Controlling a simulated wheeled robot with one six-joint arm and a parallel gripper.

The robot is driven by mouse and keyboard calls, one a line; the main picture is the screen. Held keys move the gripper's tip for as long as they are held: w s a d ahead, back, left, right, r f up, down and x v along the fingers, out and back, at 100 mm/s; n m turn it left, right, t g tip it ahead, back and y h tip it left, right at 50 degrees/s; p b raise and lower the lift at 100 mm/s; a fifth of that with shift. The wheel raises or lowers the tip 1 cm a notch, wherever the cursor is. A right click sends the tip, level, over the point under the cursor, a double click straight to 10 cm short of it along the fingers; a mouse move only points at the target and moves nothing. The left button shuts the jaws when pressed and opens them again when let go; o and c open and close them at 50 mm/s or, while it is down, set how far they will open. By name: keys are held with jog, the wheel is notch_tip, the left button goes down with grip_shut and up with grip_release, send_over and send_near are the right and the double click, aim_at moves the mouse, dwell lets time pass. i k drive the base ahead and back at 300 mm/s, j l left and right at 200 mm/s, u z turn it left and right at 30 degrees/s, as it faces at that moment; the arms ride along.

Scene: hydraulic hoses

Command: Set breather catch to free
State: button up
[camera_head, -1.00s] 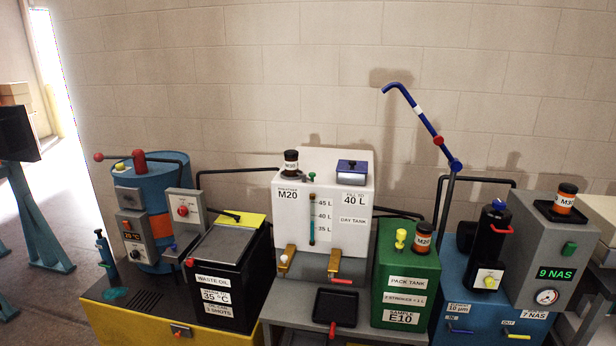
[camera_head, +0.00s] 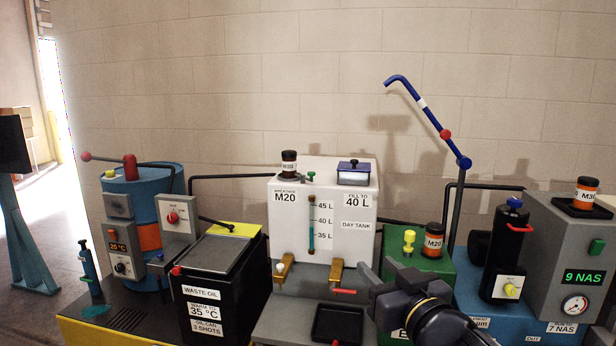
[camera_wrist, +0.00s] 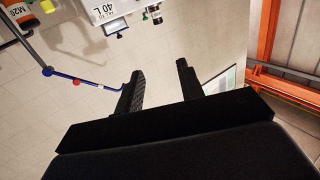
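The white day tank (camera_head: 345,222) stands mid-picture in the head view, with a small blurred line of text above "M20" on its front. On its top are a dark-capped bottle (camera_head: 289,163), a small green knob (camera_head: 311,177) and a blue-lidded box (camera_head: 353,173). I cannot tell for certain which part is the breather catch. The tank (camera_wrist: 112,9) shows upside down at the top of the wrist view. My gripper (camera_wrist: 160,78) is open and empty, its two black fingers apart, well away from the tank. In the head view my dark arm is low, right of centre.
A blue jointed pipe (camera_head: 428,120) rises behind the green pack tank (camera_head: 437,262). A black waste oil box (camera_head: 215,290) stands left of the day tank; a grey unit (camera_head: 565,250) with a gauge stands right. The wall above the day tank is clear.

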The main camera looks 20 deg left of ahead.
aim_at(303, 178)
jog(key=i+u, duration=0.25)
jog(key=i, duration=0.65)
jog(key=i+u, duration=0.25)
jog(key=i, duration=0.6)
